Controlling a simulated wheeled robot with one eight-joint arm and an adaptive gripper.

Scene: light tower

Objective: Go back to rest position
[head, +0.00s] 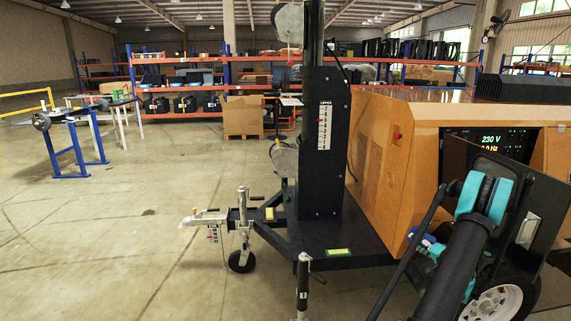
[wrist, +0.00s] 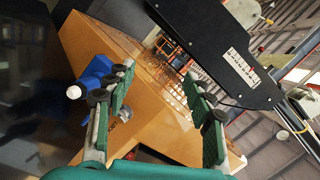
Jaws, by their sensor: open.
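My teal and black arm covers the lower right of the head view, in front of the housing's open panel. A blue part with a white end (wrist: 97,75) shows just beyond the left finger, and I cannot tell whether they touch.
The black mast (head: 320,185) stands upright on the trailer, left of the housing. A lit display (head: 492,140) reads 230 V. The tow hitch (head: 205,218) and small wheel (head: 241,261) reach left. A blue-legged stand (head: 72,150) is far left. The floor between is clear.

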